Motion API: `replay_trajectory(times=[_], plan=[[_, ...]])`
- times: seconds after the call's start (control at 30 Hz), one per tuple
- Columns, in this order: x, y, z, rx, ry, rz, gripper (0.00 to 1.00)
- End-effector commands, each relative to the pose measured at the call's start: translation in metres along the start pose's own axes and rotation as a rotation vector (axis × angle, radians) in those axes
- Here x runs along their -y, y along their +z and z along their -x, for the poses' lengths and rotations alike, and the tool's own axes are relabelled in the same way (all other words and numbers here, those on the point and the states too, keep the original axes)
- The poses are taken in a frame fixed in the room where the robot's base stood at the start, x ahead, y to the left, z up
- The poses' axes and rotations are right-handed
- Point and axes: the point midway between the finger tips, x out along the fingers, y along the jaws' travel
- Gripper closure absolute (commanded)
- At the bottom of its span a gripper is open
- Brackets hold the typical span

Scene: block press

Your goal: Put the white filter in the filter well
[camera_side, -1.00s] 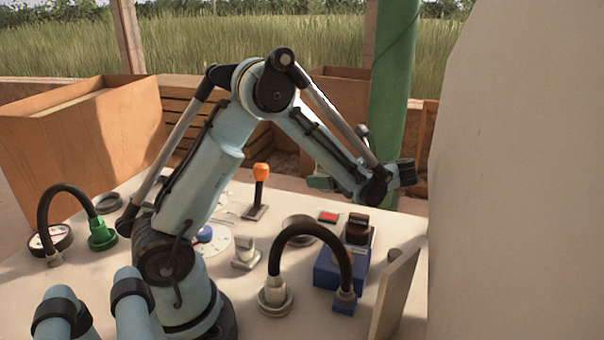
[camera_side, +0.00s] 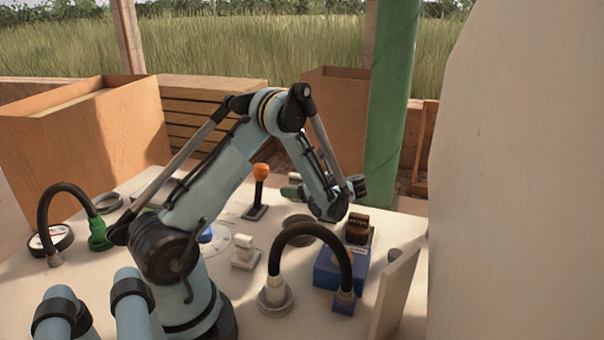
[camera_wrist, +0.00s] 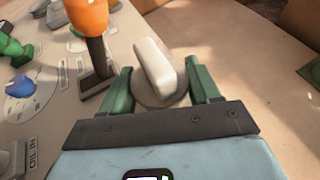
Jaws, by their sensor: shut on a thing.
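In the wrist view, the white filter (camera_wrist: 153,62) shows as a pale upright ridge on a round grey-beige base. The green fingers of my gripper (camera_wrist: 160,76) stand at either side of that base, shut on it. In the side view, my gripper (camera_side: 293,187) is low over the far part of the table, just right of the orange-topped lever; my arm hides most of it and the filter. I cannot tell which round fitting is the filter well, or whether the filter touches the table.
The orange-topped lever (camera_side: 260,182) stands close to my gripper; it also shows in the wrist view (camera_wrist: 92,35). A black hose arch (camera_side: 310,232), a blue block (camera_side: 330,272) and a dark brown block (camera_side: 358,226) stand nearer the front. Bare table lies right in the wrist view.

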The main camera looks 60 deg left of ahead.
Motion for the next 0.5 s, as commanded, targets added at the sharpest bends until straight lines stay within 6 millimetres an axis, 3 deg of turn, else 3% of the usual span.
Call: replay_trajectory(times=[0.17,0.5], plan=[[0.0,-0.015,-0.006,0.001,0.0,0.0,0.73],[0.0,-0.017,-0.006,0.0,0.0,0.0,0.73]])
